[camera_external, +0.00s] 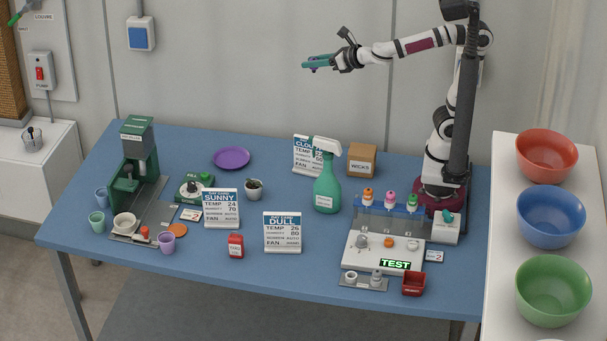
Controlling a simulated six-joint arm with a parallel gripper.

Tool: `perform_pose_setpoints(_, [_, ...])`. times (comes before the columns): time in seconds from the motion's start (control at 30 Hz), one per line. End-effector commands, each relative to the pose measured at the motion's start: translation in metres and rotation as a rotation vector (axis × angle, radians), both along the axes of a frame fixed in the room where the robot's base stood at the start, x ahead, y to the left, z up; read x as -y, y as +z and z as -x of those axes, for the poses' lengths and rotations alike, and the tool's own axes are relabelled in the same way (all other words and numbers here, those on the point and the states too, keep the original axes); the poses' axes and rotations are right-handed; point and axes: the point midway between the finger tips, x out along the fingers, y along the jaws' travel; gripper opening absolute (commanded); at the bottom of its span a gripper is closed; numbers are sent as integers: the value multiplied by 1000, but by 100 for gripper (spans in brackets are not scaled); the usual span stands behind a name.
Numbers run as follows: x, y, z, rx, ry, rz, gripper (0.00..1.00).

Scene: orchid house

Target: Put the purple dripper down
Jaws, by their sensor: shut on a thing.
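My gripper (318,62) is raised high above the back of the blue table, left of my arm's base. Its teal fingers are shut on a small purple thing, the purple dripper (314,69), which shows only in part between and below them. The dripper is well clear of the table and touches nothing else. A rack (395,222) at the table's right holds drippers with an orange top (368,192), a pink top (390,197) and a blue-green top (412,201).
Below my gripper stand a green spray bottle (327,190), a weather card (308,155) and a brown box (361,160). A purple saucer (231,158) lies left of them. A green machine (138,160) stands at far left. Red, blue and green bowls (547,155) line the right-hand white counter.

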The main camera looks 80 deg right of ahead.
Motion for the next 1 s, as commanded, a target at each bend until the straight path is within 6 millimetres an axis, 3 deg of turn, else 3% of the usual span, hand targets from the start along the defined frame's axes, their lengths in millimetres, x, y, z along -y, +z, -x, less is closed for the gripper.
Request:
perform_pose_setpoints(0.27, [-1,53,0,6,0,-4,0])
perform_pose_setpoints(0.47, [-24,59,-38,-19,-75,15,0])
perform_pose_setpoints(0.7, [-67,62,-77,-21,-186,24,0])
perform_pose_setpoints(1.0, [-126,50,-100,-1,-306,9,0])
